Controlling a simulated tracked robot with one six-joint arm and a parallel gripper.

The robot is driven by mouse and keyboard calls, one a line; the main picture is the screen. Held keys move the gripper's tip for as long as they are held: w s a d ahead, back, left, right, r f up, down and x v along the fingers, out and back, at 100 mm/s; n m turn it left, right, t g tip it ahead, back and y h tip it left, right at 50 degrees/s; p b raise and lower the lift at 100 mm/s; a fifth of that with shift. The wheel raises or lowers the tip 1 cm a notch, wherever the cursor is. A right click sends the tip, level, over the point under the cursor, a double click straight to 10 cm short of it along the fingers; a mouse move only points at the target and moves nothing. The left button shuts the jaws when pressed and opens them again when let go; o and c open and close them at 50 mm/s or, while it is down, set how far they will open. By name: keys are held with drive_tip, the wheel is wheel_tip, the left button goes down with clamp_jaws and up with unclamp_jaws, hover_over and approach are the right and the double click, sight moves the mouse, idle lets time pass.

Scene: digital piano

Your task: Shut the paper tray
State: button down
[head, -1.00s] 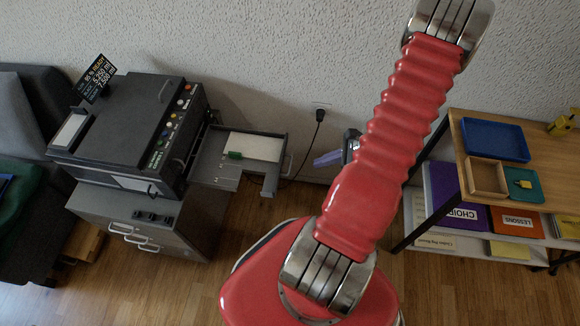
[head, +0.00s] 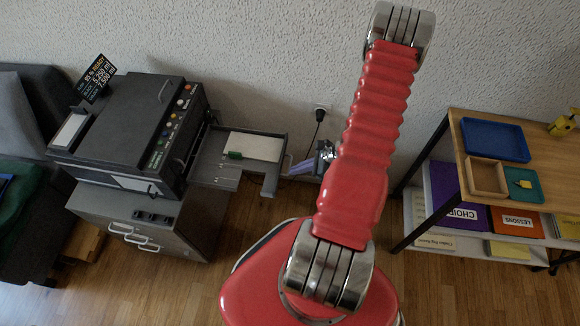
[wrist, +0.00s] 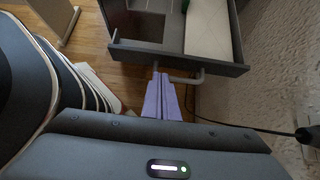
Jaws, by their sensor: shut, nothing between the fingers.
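The paper tray (head: 215,181) sticks out from the right side of the dark printer (head: 135,125), open. It holds a white paper stack (head: 254,147) and a small green piece (head: 234,155). In the wrist view the tray's end wall (wrist: 205,62) runs across the top, with a grey handle (wrist: 200,76) on its outer face. My gripper (head: 292,170) is shut and empty, just right of the tray's outer end. Its lilac fingers (wrist: 160,76) point at that wall beside the handle; I cannot tell whether they touch.
The printer stands on a grey cabinet (head: 140,217). A black cable and plug (head: 320,115) hang on the wall behind my gripper. A wooden shelf unit (head: 463,150) with a blue tray (head: 495,139) stands at the right. The floor before the tray is clear.

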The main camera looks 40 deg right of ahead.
drive_tip(key=shift+w+a, duration=0.5)
drive_tip(key=shift+w, duration=0.15)
drive_tip(key=shift+w+a, duration=0.45)
drive_tip(key=shift+w, duration=0.2)
drive_tip(key=shift+d, duration=0.1)
drive_tip(key=shift+w, duration=0.1)
